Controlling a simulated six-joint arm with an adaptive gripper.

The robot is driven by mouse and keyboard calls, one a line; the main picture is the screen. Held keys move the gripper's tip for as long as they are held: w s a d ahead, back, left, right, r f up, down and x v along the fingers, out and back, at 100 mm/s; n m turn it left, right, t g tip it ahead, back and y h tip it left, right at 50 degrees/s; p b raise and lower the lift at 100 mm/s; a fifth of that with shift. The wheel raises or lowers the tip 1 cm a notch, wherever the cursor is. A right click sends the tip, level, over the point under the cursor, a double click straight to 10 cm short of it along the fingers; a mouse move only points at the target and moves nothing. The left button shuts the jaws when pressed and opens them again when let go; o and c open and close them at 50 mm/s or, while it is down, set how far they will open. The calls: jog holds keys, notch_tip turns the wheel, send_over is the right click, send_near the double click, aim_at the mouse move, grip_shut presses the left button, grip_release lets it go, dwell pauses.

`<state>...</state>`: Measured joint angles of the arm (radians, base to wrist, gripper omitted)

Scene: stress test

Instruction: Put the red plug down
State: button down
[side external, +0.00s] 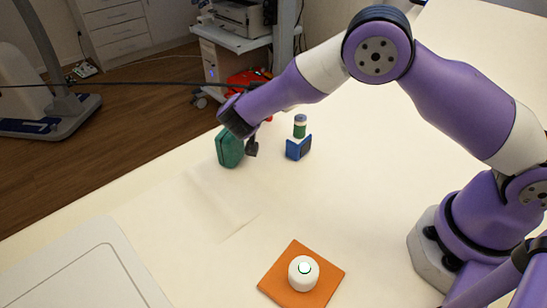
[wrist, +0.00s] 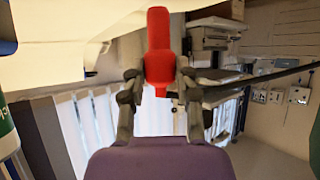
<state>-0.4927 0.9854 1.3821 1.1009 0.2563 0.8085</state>
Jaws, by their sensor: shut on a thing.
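The red plug (wrist: 158,30) shows in the wrist view, upright in the picture, with a wide middle and a narrower end. My gripper (wrist: 160,75) is shut on it, with a finger on each side of its middle. In the side external view my gripper's wrist is above the far part of the table, near the green case, and its fingers are largely hidden. A red shape (side external: 245,82) shows behind my arm there; I cannot tell for certain that it is the plug.
A green case (side external: 230,147) and a blue block (side external: 299,147) with a green cylinder (side external: 300,126) stand close to my wrist. An orange mat (side external: 276,283) bearing a white round button (side external: 303,273) lies near the front. A pale tray (side external: 75,275) is front left. The middle of the table is clear.

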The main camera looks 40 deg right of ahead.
jog(key=shift+f, duration=0.6)
jog(key=c, duration=0.6)
grip_release()
jog(key=shift+f, duration=0.15)
